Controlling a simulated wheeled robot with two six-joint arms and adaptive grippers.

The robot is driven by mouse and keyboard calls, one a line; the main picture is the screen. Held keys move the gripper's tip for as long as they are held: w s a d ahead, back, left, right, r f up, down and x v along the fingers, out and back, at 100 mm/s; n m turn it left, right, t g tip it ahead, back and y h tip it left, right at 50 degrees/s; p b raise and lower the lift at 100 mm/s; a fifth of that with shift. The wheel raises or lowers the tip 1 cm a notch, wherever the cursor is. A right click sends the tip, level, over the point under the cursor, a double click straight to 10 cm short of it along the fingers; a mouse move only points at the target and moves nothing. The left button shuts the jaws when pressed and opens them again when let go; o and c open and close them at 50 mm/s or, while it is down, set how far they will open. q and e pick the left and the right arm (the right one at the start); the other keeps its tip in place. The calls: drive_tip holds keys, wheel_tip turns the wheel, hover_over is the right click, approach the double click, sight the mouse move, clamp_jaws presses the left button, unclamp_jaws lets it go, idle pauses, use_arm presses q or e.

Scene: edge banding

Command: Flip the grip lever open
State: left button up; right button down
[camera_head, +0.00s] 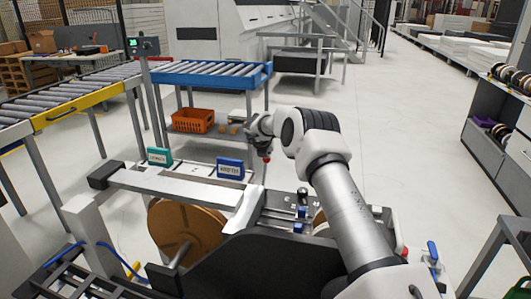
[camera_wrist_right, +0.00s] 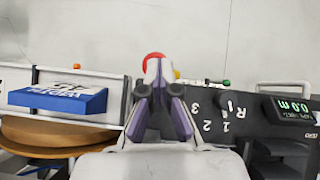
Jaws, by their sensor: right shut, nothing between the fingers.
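My right gripper (camera_head: 264,150) reaches in from the right over the far edge of the edge banding machine (camera_head: 165,187). Its fingers are closed together with nothing between them. A red ball knob (camera_head: 266,160) shows right at the fingertips. In the right wrist view the red knob (camera_wrist_right: 154,58) sits just past the tips of the closed gripper (camera_wrist_right: 158,68), partly hidden by them. I cannot tell whether they touch. The lever's arm below the knob is hidden. My left gripper is not in view.
A blue block (camera_head: 230,168) and a green block (camera_head: 160,156) stand along the machine's far side. A brown tape reel (camera_head: 187,230) hangs below. A blue-framed roller conveyor (camera_head: 212,74) with an orange crate (camera_head: 193,121) under it stands behind. Open floor lies beyond.

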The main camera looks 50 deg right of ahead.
drive_tip(key=shift+d, duration=0.25)
idle(0.3)
drive_tip(key=shift+r, duration=0.1)
drive_tip(key=v, duration=1.2)
drive_tip(key=shift+a, duration=0.15)
drive_tip(key=shift+w, duration=0.15)
